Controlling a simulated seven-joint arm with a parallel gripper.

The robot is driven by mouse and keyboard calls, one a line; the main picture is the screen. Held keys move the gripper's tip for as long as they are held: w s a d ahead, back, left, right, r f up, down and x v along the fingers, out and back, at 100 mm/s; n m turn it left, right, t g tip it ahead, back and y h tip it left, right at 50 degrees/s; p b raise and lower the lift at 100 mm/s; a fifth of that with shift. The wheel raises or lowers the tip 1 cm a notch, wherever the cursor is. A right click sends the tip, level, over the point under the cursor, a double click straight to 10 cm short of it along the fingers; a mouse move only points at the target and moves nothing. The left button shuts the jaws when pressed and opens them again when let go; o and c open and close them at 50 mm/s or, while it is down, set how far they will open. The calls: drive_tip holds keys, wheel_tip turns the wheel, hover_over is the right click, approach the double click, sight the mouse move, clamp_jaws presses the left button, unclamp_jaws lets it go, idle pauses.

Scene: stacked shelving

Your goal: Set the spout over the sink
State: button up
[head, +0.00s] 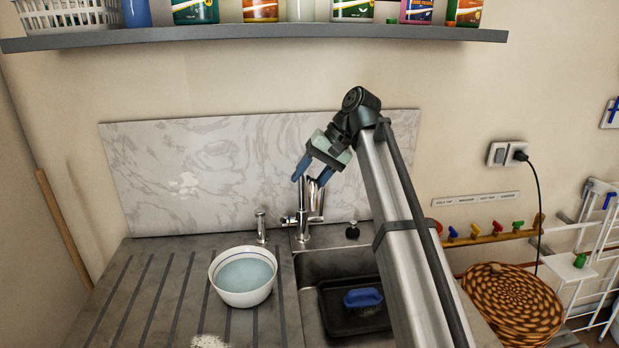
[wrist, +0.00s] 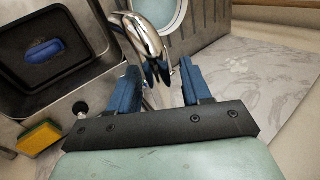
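The chrome tap (head: 303,222) stands upright at the back of the counter, by the sink's rear left corner. Its curved spout (wrist: 137,32) arches between the fingers in the wrist view, its free end towards the boundary between sink and drainboard. Exactly where that end hangs is hard to tell. My gripper (head: 312,174) is just above the tap, tilted down, its blue fingers apart. In the wrist view my gripper (wrist: 160,70) is open, with a gap beside the spout. The sink (head: 310,300) is right of the drainboard, partly hidden by my arm.
A white bowl of water (head: 218,284) stands on the ribbed drainboard (head: 150,300). A black tray with a blue brush (head: 363,298) lies in the sink. A yellow-green sponge (wrist: 39,137) shows by the sink. A marble splashback (head: 200,170) rises behind; a loaded shelf (head: 260,36) hangs above.

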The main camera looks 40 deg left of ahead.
drive_tip(key=shift+r, duration=0.1)
drive_tip(key=v, duration=0.7)
drive_tip(key=shift+w+d+r, duration=0.1)
drive_tip(key=shift+w, duration=0.05)
